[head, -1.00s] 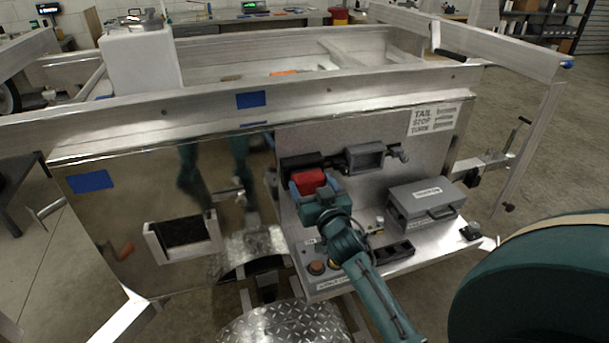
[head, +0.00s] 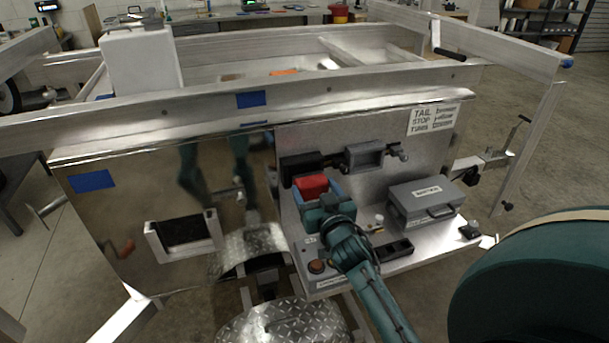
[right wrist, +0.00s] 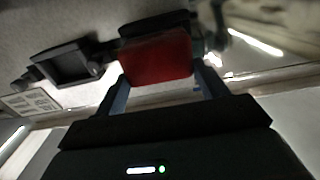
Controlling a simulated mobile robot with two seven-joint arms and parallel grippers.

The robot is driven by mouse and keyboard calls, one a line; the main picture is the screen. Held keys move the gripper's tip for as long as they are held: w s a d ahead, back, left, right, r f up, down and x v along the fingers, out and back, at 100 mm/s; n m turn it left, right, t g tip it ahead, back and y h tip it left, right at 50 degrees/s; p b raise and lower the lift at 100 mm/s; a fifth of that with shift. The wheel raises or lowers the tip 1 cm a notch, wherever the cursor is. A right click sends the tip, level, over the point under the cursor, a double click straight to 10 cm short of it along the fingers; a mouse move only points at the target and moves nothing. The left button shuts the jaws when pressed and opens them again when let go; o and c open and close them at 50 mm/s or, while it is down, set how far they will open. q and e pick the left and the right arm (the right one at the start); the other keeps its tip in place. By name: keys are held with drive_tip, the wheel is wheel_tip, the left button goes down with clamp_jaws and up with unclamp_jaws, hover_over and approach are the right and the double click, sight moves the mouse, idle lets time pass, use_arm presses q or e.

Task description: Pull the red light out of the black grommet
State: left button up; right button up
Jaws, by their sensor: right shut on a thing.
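The red light (head: 312,186) is a rectangular block in front of the upright metal panel, in the head view. My right gripper (head: 318,195) is shut on it, with one blue finger at each side. The black grommet (head: 297,165) is right behind the light, and its upper part shows above it. In the right wrist view the red light (right wrist: 155,57) lies between the fingers (right wrist: 160,85), with the dark grommet (right wrist: 155,24) behind it. I cannot tell whether light and grommet still touch. My left gripper is not in view.
A grey rectangular frame (head: 364,156) is on the panel right of the grommet. A grey toolbox (head: 425,204) and a black tray (head: 394,251) sit on the shelf below. A sign (head: 434,119) is at the panel's upper right. The trailer's rail (head: 330,103) runs above.

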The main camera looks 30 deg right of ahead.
drive_tip(key=shift+s, duration=0.2)
drive_tip(key=shift+p+v, duration=1)
drive_tip(key=shift+v, duration=1.8)
